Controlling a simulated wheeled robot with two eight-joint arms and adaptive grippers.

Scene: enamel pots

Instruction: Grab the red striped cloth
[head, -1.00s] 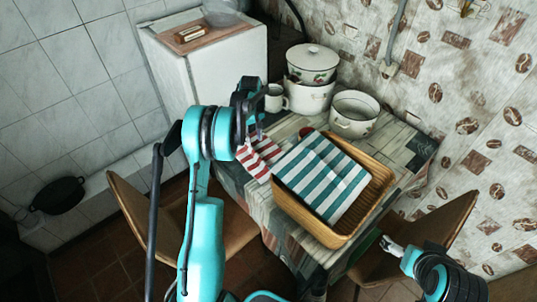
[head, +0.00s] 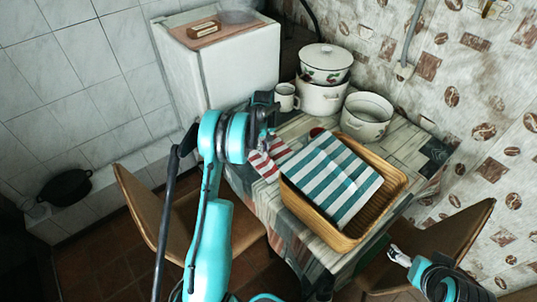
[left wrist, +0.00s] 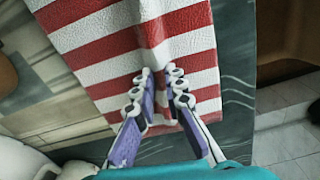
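The red and white striped cloth (head: 266,164) lies at the table's left edge, left of the basket, partly hidden by my left arm. It fills much of the left wrist view (left wrist: 110,45), with a raised fold running between the fingers. My left gripper (left wrist: 161,85) is shut on this fold, with cloth between its purple pads. In the head view my left gripper (head: 266,138) is just over the cloth, its tips hard to make out. My right gripper (head: 396,254) is low at the right, away from the cloth; its fingers are too small to read.
A wicker basket (head: 337,240) holds a teal striped cloth (head: 332,180) right beside the red one. A mug (head: 286,97), a lidded pot (head: 325,64) and an open pot (head: 366,117) stand behind. A white cabinet (head: 232,70) stands back left. Chairs flank the table (head: 262,205).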

